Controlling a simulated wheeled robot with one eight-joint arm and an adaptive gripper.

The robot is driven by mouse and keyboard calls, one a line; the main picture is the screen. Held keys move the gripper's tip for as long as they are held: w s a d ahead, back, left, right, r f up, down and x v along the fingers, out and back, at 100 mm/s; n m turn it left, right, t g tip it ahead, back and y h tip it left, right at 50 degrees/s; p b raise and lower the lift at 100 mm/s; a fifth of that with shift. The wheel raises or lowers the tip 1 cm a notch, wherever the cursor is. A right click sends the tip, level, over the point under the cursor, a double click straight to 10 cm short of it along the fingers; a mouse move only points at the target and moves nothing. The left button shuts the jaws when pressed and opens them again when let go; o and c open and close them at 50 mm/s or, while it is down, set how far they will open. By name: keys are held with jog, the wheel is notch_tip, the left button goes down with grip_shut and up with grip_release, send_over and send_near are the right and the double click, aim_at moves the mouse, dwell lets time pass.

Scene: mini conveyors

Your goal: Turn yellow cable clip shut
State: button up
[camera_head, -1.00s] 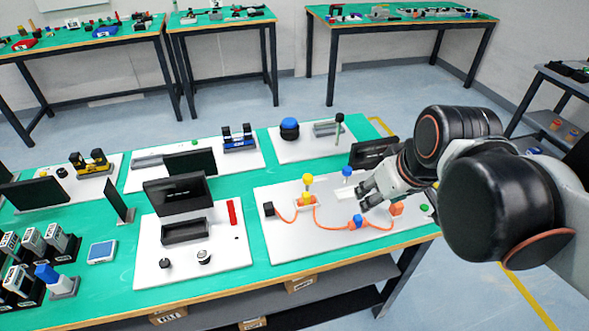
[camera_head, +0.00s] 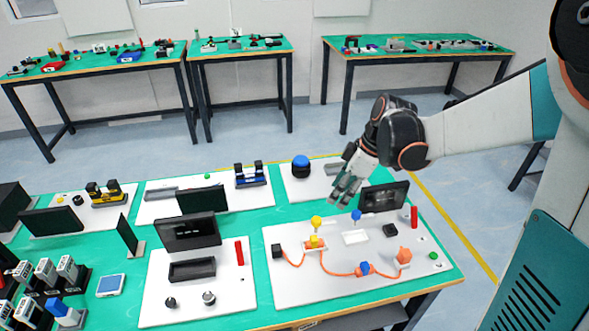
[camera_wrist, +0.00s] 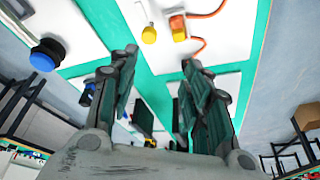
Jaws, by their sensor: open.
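The yellow clip (camera_head: 313,241) sits on a white board (camera_head: 290,290), on an orange cable (camera_head: 338,271). A yellow round knob (camera_head: 316,222) stands above and just behind it. In the wrist view the yellow-orange clip (camera_wrist: 178,27) and the yellow knob (camera_wrist: 148,34) show near the top, beyond my fingertips. A blue clip (camera_head: 364,269) sits further right on the cable, with a blue knob (camera_head: 356,215) behind it. My gripper (camera_head: 345,190) is open and empty, raised behind the board; its spread fingers (camera_wrist: 160,70) also show in the wrist view. The clip's exact angle is too small to tell.
An orange block (camera_head: 403,256) ends the cable at right, a black block (camera_head: 277,251) at left. A dark upright screen (camera_head: 384,197) stands behind the board, and a red bar (camera_head: 414,217) at right. A blue-topped button (camera_head: 301,165) stands at the back.

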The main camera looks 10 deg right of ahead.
jog(key=w+f+n, duration=0.1)
jog(key=w+f, duration=0.1)
jog(key=b, duration=0.4)
send_near(317, 220)
jog(key=shift+n+y, duration=0.3)
jog(key=shift+n, duration=0.1)
jog(key=x, duration=0.8)
jog(key=shift+w+d+f, duration=0.15)
jog(key=shift+f, duration=0.15)
jog(key=c, duration=1)
